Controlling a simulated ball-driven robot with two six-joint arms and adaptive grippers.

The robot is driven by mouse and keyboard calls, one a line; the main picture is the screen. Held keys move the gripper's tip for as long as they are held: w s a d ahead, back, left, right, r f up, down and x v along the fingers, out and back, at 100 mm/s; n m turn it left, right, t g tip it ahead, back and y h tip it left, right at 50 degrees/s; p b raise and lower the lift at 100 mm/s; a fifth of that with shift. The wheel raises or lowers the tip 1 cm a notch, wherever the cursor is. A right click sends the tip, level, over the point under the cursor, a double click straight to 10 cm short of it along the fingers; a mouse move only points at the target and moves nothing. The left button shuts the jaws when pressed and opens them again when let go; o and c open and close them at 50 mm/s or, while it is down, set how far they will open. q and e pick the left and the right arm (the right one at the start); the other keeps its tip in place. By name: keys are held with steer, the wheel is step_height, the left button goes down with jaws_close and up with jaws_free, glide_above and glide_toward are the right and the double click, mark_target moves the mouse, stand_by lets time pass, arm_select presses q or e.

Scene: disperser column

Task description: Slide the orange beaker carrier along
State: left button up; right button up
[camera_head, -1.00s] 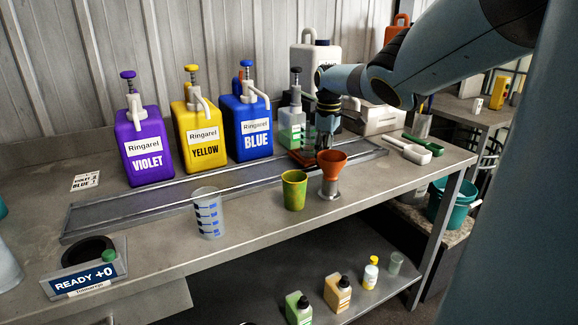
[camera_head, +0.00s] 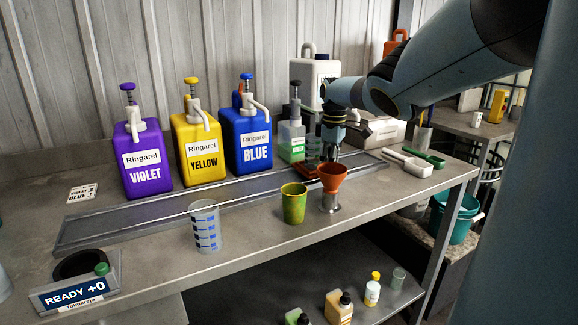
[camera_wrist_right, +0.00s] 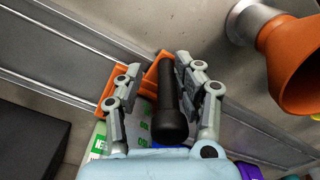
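The orange beaker carrier (camera_head: 311,167) sits on the metal rail track (camera_head: 200,201) near its right end, mostly hidden behind my right gripper and the funnel. My right gripper (camera_head: 331,155) points down over it. In the right wrist view, the carrier's orange edges (camera_wrist_right: 108,84) show beyond the fingers, and a black upright handle (camera_wrist_right: 170,105) stands between the two fingers. My right gripper (camera_wrist_right: 158,68) is open around that handle. A gap shows on the handle's left side; the right finger lies close to it, and contact cannot be told. My left gripper is not in view.
Violet (camera_head: 143,160), yellow (camera_head: 199,150) and blue (camera_head: 247,142) pump jugs stand behind the track; a green-labelled bottle (camera_head: 291,140) is beside the carrier. An orange funnel (camera_head: 332,178), green cup (camera_head: 294,204) and graduated beaker (camera_head: 205,227) stand in front. The track's left stretch is clear.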

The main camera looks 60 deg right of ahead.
steer(key=shift+s+a+r, duration=0.1)
steer(key=shift+s, duration=0.1)
steer(key=shift+r, duration=0.1)
steer(key=shift+r, duration=0.35)
step_height(320, 180, up, 11)
steer(key=shift+r, duration=0.1)
stand_by(0.6)
